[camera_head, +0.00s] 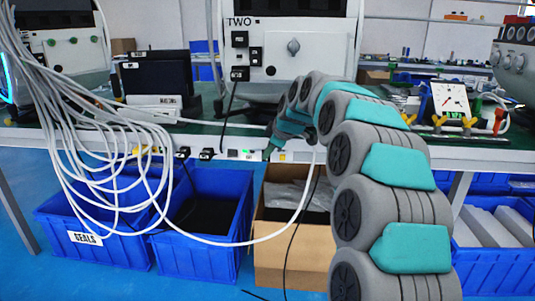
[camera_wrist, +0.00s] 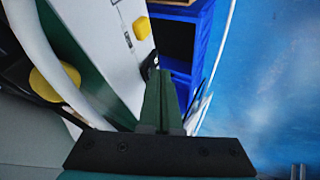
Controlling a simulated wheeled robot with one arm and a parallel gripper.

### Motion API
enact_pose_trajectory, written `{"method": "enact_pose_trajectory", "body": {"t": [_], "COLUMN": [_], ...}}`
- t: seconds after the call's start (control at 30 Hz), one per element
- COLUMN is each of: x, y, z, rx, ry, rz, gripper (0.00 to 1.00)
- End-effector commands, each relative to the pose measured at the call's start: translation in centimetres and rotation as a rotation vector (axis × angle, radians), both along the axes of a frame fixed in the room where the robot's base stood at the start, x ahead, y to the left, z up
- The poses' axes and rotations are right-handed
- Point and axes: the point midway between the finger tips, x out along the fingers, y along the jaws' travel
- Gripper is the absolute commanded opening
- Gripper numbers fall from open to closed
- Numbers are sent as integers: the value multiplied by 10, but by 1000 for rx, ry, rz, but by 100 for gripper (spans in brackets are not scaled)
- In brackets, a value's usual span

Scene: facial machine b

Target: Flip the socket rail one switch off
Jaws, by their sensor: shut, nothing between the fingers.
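The white socket rail (camera_head: 240,143) runs along the front edge of the bench in the head view. A small dark part (camera_wrist: 150,65) lies at the fingertips. I cannot tell the switch's position or whether the fingers touch it.
White cables (camera_head: 110,150) hang in loops at the left. Blue bins (camera_head: 205,225) and a cardboard box (camera_head: 290,255) stand under the bench. A white machine marked TWO (camera_head: 275,55) stands behind. In the wrist view a pale cable (camera_wrist: 45,50) runs close by and yellow parts (camera_wrist: 142,27) show.

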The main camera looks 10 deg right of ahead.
Motion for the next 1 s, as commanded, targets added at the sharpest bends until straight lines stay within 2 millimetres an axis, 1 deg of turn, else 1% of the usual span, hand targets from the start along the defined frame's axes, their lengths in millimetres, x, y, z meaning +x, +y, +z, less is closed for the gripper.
{"method": "enact_pose_trajectory", "body": {"t": [0.17,0.33,0.63,1.0], "x": [1,7,6,5], "y": [0,-1,-1,-2], "z": [1,4,3,17], "rx": [2,16,16,16], "ry": [5,47,47,47], "rz": [0,0,0,1], "gripper": [0,0,0,0]}}
